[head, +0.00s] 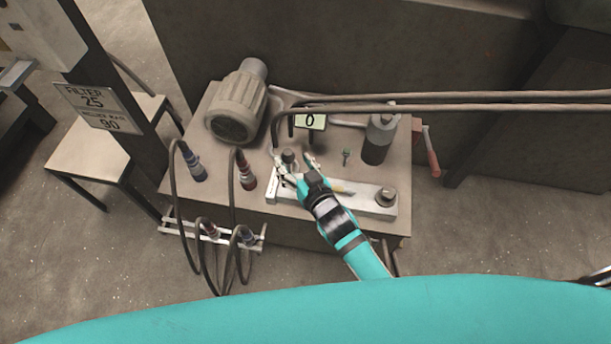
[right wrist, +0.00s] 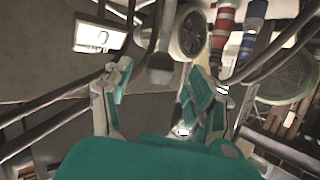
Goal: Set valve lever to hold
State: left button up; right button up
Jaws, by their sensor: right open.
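My right gripper (head: 296,166) is over the machine's top plate, with its two fingers spread at the left end of a pale metal bar (head: 365,192). A dark round knob (head: 289,157) stands close to the fingertips. A lever with a red handle (head: 433,158) hangs at the right side of the machine. I cannot tell which part is the valve lever, and no hold mark is readable.
A motor (head: 238,104) stands at the back left and a dark cylinder (head: 379,140) at the back right. A display reading 0 (head: 310,121) sits behind the gripper. Hoses with a blue connector (head: 193,165) and a red one (head: 246,173) are to the left. Pipes (head: 450,97) run rightward.

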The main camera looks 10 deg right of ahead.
jog(key=v, duration=0.8)
jog(key=shift+d, duration=0.15)
jog(key=s+d+f+g+h, duration=0.1)
jog(key=s+d+f+g, duration=0.25)
jog(key=f, duration=0.65)
jog(key=s+d+f+g+h, duration=0.2)
jog(key=s+d+f, duration=0.2)
jog(key=f, duration=0.6)
jog(key=s+d+f+g+h, duration=0.1)
jog(key=s+d+f+g, duration=0.55)
jog(key=s+f, duration=0.6)
pick_arm(q)
jog(key=s+a+r+p, duration=0.1)
jog(key=s+r+p, duration=0.1)
jog(key=s+p, duration=0.4)
jog(key=s+a+r+p, duration=0.1)
jog(key=s+r+p, duration=0.1)
jog(key=s+p, duration=0.4)
jog(key=shift+s+a+r+g+p, duration=0.2)
jog(key=shift+s+r+g+p, duration=0.2)
jog(key=shift+p, duration=0.65)
pick_arm(e)
jog(key=s+d+r, duration=0.1)
jog(key=s+r, duration=0.1)
jog(key=s, duration=0.5)
jog(key=s+d+r, duration=0.2)
jog(key=s, duration=0.6)
jog(key=shift+d+g+h, duration=0.2)
jog(key=shift+g+h, duration=0.1)
